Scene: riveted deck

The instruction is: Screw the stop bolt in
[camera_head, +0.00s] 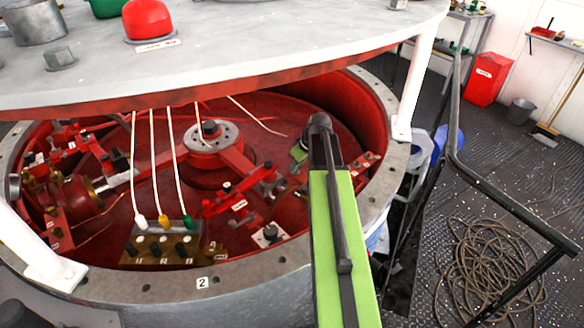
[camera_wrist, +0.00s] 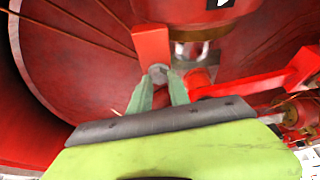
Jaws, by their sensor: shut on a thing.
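In the wrist view my gripper (camera_wrist: 159,84) has its two green fingers closed on a small grey bolt head, the stop bolt (camera_wrist: 158,71). The bolt sits at the lower end of a red block (camera_wrist: 151,44). Whether its thread is engaged there is hidden. In the head view my gripper (camera_head: 299,154) is inside the round red housing, right of the central hub (camera_head: 211,135), mostly hidden behind my green arm. The bolt cannot be made out in that view.
A grey table-like lid (camera_head: 200,75) on white posts overhangs the housing. Its flanged rim (camera_head: 150,296) encloses red levers (camera_head: 240,195) and a brass block with coloured plugs (camera_head: 160,247). White wires hang at left. A coiled rope (camera_head: 490,270) lies on the deck at right.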

